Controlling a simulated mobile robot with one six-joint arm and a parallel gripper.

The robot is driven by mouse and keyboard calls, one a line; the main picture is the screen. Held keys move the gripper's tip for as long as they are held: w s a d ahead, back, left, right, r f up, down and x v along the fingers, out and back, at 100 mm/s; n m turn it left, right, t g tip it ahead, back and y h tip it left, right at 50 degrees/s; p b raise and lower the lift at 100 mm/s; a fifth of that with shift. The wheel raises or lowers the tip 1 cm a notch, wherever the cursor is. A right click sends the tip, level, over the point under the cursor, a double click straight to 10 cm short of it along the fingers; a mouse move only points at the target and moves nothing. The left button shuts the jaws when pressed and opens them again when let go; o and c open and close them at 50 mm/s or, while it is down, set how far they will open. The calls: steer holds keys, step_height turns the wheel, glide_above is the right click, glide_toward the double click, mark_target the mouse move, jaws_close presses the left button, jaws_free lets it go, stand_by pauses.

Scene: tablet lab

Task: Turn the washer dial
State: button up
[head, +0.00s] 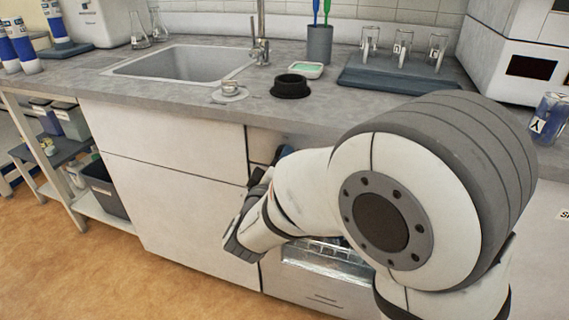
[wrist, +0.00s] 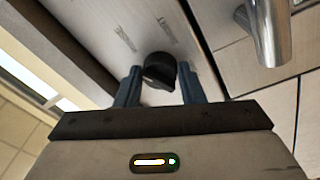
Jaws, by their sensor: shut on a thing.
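The washer dial (wrist: 158,68) is a black knob, seen in the wrist view on a light grey panel with small printed marks. My gripper (wrist: 159,76) has its two blue fingers on either side of the knob and is shut on it. In the head view, my own arm hides the dial and most of the fingers. The washer (head: 325,262) shows below my arm under the counter, with glassware behind a clear front.
A metal bar handle (wrist: 268,30) stands close to the right of the dial. The counter (head: 200,98) above carries a sink (head: 180,63), a black ring-shaped holder (head: 291,87) and a drying rack with glassware (head: 395,75). The floor at left front is clear.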

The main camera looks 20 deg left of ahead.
steer(key=m+h+b, duration=0.1)
steer(key=m+b, duration=0.2)
steer(key=m, duration=0.6)
steer(key=m+g+h+b, duration=0.1)
steer(key=m+b, duration=0.2)
steer(key=m, duration=0.7)
steer(key=m+h+b, duration=0.1)
steer(key=m+b, duration=0.3)
steer(key=m, duration=0.5)
steer(key=shift+a+r+g, duration=0.35)
steer(key=shift+g, duration=0.05)
steer(key=shift+r+m+b, duration=0.1)
steer(key=shift+m+b, duration=0.3)
steer(key=shift+m, duration=1.3)
steer(key=o, duration=1)
